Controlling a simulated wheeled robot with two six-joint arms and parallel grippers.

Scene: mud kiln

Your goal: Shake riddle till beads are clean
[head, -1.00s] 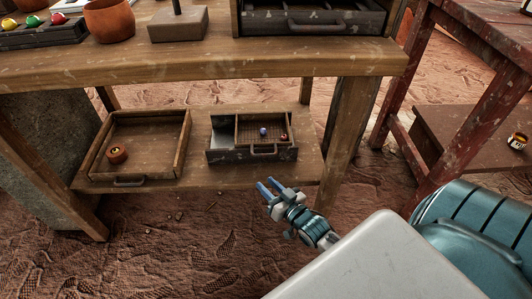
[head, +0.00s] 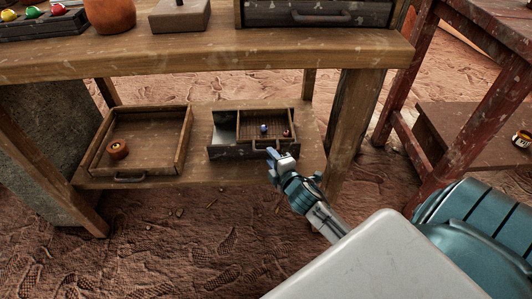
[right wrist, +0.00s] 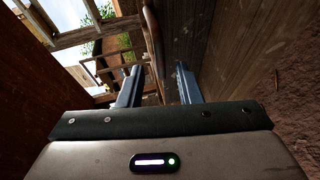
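The riddle (head: 226,154), a dark tray with a mesh-floored section and a front handle, sits on the low shelf. A blue bead (head: 263,128) and a small red bead (head: 286,134) lie in its mesh section. My right gripper (head: 271,156) is at the riddle's front, close to its handle; whether it touches is unclear. My left gripper is out of view.
A wooden tray (head: 178,169) with a small orange-brown pot (head: 117,149) sits left on the low shelf (head: 200,170). The worktop (head: 200,62) overhangs it. A table leg (head: 347,135) stands right of the riddle. A red table (head: 470,125) is farther right.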

